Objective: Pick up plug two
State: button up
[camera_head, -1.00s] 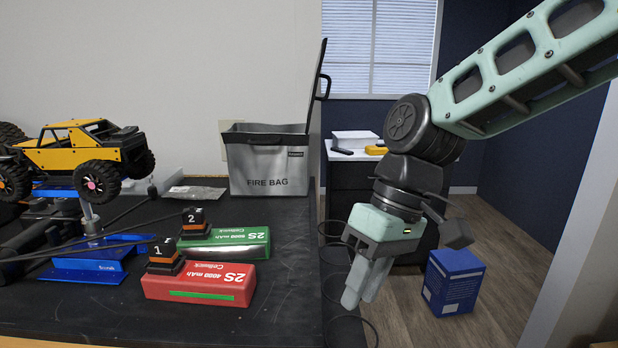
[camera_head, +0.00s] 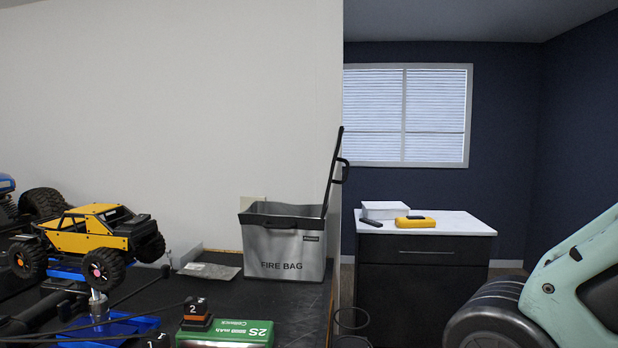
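Plug two (camera_head: 196,312) is a small black and orange block marked "2". It sits at the left end of the green battery (camera_head: 226,336) on the black workbench, low in the head view. Plug one (camera_head: 158,341) shows only its dark top with part of a "1" at the bottom edge. My gripper is out of view. Only a pale green link and dark joint of my arm show at the lower right, well to the right of plug two.
A grey fire bag (camera_head: 283,252) with its lid raised stands at the bench's back right. A yellow crawler (camera_head: 92,240) is on a stand at left, with cables near plug two. A dark cabinet (camera_head: 425,275) with a white top stands beyond the bench.

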aim_at(196, 312)
jog(key=i+l+u, duration=0.15)
jog(key=l+u, duration=0.5)
jog(key=l, duration=0.2)
jog(key=i, duration=0.05)
